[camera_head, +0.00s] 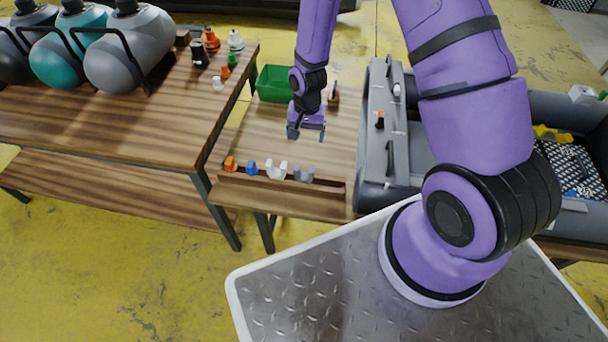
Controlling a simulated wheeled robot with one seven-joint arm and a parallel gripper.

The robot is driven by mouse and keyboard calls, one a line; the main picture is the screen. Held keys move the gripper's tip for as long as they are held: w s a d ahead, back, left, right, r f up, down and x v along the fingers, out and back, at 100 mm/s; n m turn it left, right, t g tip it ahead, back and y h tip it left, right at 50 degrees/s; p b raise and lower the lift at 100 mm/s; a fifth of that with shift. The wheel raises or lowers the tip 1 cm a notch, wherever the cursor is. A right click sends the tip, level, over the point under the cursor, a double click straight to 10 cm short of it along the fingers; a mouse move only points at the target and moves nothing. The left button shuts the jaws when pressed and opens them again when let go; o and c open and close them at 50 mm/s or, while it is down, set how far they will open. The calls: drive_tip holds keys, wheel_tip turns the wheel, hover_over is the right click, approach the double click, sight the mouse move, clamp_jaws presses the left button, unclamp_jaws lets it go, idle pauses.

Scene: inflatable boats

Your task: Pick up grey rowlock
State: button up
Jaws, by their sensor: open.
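The grey rowlock (303,173) stands at the right end of a short row of rowlocks near the front edge of the low wooden table (250,137). To its left are a white rowlock (276,170), a blue one (252,168) and an orange one (231,164). My gripper (306,134) is open and empty. It hangs above the table, behind the row in the picture, apart from the grey rowlock. Nothing hides the grey rowlock.
A green bin (275,84) stands at the table's back. A grey inflatable boat (375,140) lies right of the table. A higher wooden table (130,110) at left holds tanks (140,50) and several small coloured parts (212,40).

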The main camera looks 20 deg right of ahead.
wheel_tip(320, 180, down, 6)
drive_tip(key=s, duration=0.2)
hover_over(304, 178)
drive_tip(key=shift+m+g, duration=0.3)
wheel_tip(304, 178, down, 5)
drive_tip(key=shift+w+d+f, duration=0.1)
drive_tip(key=shift+d+f, duration=0.05)
drive_tip(key=shift+f, duration=2.55)
drive_tip(key=shift+c, duration=0.2)
drive_tip(key=c, duration=0.7)
